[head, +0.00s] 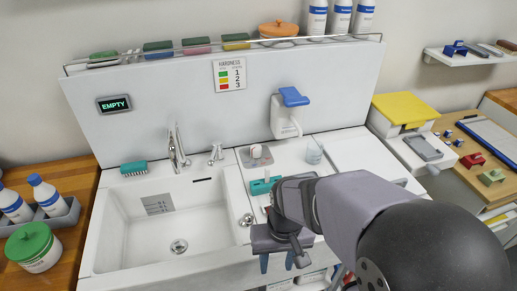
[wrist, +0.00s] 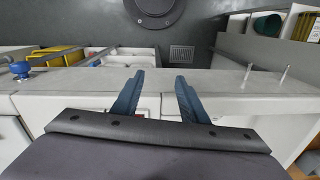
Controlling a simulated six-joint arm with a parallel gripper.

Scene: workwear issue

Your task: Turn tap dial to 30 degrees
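A chrome tap (head: 177,150) stands behind the white sink basin (head: 140,225), with a small chrome fitting (head: 217,154) to its right. A round metal knob (head: 246,220) sits on the counter by the basin's right edge; I cannot tell which of these is the tap dial, nor read its angle. My gripper (head: 277,262) is at the counter's front, right of and nearer than the knob, with its blue fingers pointing down. In the wrist view my gripper (wrist: 157,92) has its fingers apart with nothing between them.
A dark display (head: 114,104) on the back panel reads EMPTY. A hardness chart (head: 230,74) and a white dispenser with a blue top (head: 289,112) are on the panel. A teal brush (head: 134,168), a teal block (head: 264,186) and a clear cup (head: 314,153) are on the counter.

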